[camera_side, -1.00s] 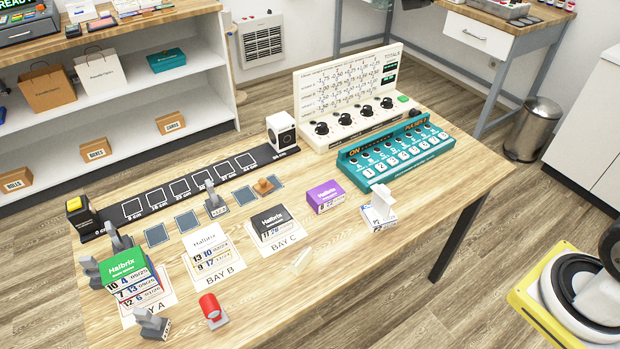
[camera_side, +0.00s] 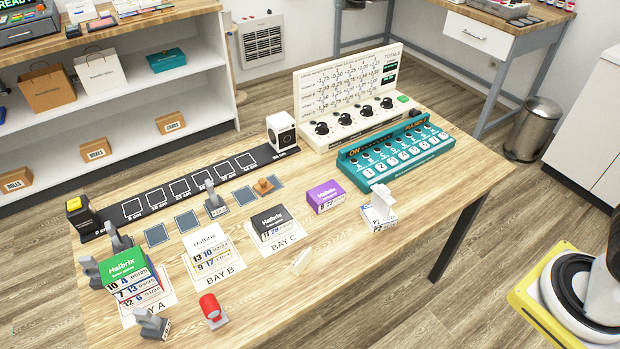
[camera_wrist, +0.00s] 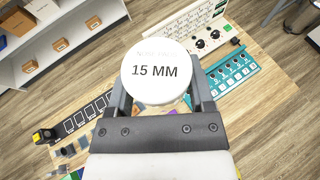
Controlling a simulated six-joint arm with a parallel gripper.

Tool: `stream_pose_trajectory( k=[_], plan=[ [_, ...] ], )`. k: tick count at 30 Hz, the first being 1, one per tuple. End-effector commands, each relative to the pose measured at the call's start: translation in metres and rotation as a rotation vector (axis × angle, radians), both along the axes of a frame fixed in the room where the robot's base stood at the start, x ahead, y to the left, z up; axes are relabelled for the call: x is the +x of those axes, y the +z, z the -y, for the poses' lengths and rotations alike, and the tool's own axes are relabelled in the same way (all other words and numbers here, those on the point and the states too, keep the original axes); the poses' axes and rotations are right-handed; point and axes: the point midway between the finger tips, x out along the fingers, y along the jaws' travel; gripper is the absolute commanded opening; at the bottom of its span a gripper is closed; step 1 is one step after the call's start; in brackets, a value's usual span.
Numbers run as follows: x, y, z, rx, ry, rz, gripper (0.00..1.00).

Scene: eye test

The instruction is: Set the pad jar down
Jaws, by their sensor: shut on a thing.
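The pad jar (camera_wrist: 156,72) shows in the wrist view as a round white lid with "15 MM" in dark print and a fainter line above it. My gripper (camera_wrist: 160,100) is shut on the jar, with a grey finger on either side. The lid faces the camera, and the jar's body below it is hidden. The table lies beyond the jar in this view, and I cannot tell how high the jar is above it. Neither the jar nor my gripper shows in the side view; only part of my arm is at its right edge.
The wooden table (camera_side: 390,270) is bare at its front right. Boxes stand on BAY A, BAY B (camera_side: 224,276) and BAY C.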

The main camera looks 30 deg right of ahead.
Motion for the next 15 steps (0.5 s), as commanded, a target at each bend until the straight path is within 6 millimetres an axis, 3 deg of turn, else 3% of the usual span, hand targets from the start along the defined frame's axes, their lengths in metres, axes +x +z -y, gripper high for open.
stream_pose_trajectory(
  k=[8,15],
  plan=[
    [-0.007,-0.003,-0.017,-0.006,-0.118,-0.001,0.10],
    [-0.007,-0.059,-0.014,-0.008,-0.116,-0.006,0.10]
  ],
)
